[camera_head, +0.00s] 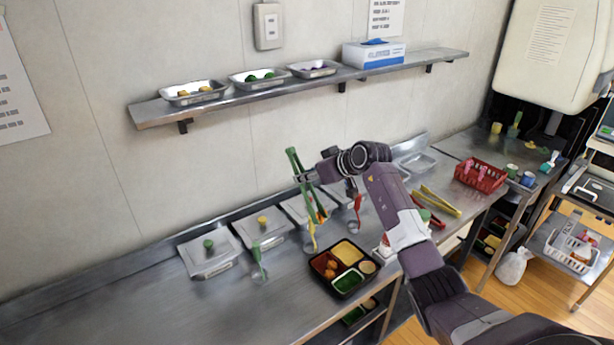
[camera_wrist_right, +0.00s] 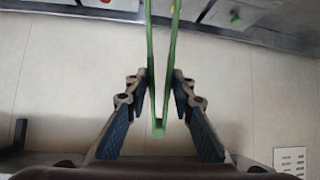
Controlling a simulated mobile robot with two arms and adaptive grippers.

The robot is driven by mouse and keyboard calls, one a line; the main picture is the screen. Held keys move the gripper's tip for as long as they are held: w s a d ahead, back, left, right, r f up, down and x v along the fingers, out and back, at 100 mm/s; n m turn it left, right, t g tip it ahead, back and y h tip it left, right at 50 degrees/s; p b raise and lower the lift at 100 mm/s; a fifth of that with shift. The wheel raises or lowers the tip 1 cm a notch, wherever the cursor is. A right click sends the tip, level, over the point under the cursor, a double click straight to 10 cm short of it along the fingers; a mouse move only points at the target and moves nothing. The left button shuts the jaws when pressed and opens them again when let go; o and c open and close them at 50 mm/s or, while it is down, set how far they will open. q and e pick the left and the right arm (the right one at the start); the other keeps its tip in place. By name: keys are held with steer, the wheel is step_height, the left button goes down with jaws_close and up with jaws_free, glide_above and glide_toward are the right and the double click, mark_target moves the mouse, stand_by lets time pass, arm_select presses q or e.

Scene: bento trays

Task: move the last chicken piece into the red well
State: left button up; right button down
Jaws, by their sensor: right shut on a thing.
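My right gripper (camera_head: 308,177) is shut on green tongs (camera_head: 293,160) and holds them above the counter, tips down. In the wrist view the tongs (camera_wrist_right: 159,128) sit between the gripper's blue pads (camera_wrist_right: 158,105), with their arms running up out of frame. The black bento tray (camera_head: 343,293) lies on the counter, below and right of the tongs. Its red well (camera_head: 319,262) is on the left and holds brown-orange chicken pieces (camera_head: 330,269). Whether the tong tips hold a chicken piece is too small to tell. My left gripper is not in view.
Lidded steel containers (camera_head: 208,262) line the back of the counter (camera_head: 130,300), with ladles in front. Yellow tongs (camera_head: 440,202) and a red basket (camera_head: 480,175) are to the right. Small trays (camera_head: 193,98) stand on the wall shelf (camera_head: 150,115). The counter's left part is clear.

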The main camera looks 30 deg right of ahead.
steer(key=shift+s+a+r, duration=0.1)
steer(key=shift+a+r, duration=0.05)
steer(key=shift+a, duration=0.3)
arm_select(q)
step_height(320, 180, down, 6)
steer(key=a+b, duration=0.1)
steer(key=b, duration=0.5)
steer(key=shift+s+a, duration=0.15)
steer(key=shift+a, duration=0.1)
arm_select(e)
step_height(320, 180, down, 18)
steer(key=d, duration=0.1)
steer(key=shift+w, duration=0.2)
arm_select(q)
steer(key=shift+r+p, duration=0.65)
steer(key=shift+p, duration=0.05)
arm_select(e)
steer(key=shift+s, duration=0.1)
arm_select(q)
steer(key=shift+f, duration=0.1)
arm_select(e)
steer(key=shift+f, duration=0.25)
